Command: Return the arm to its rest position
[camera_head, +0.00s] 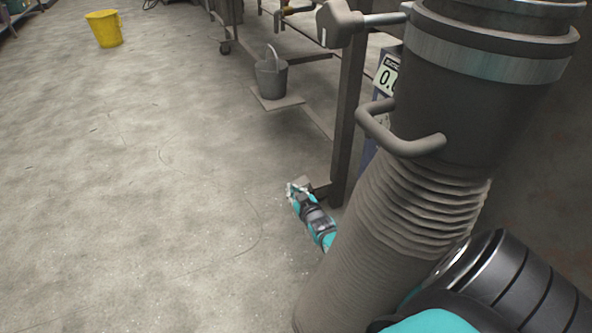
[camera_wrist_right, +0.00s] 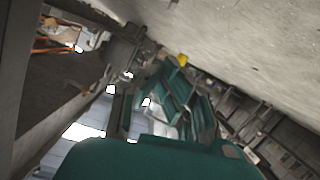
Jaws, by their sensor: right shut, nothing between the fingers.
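My right arm shows in the head view as a teal link at the bottom right and as a teal and black forearm behind the big ribbed tube (camera_head: 425,195). My right gripper (camera_head: 297,190) is at the end of this forearm, low beside the foot of a metal post (camera_head: 348,125). It is shut and empty. The tube hides the middle of the arm. In the right wrist view, the teal housing of my arm fills the bottom middle. My left gripper is out of view.
A grey bucket (camera_head: 271,78) stands on a low plate (camera_head: 277,101) beyond the gripper. A yellow bucket (camera_head: 104,29) is at the far left. A curved handle (camera_head: 400,133) sticks out of the tube. The concrete floor (camera_head: 130,200) on the left is clear.

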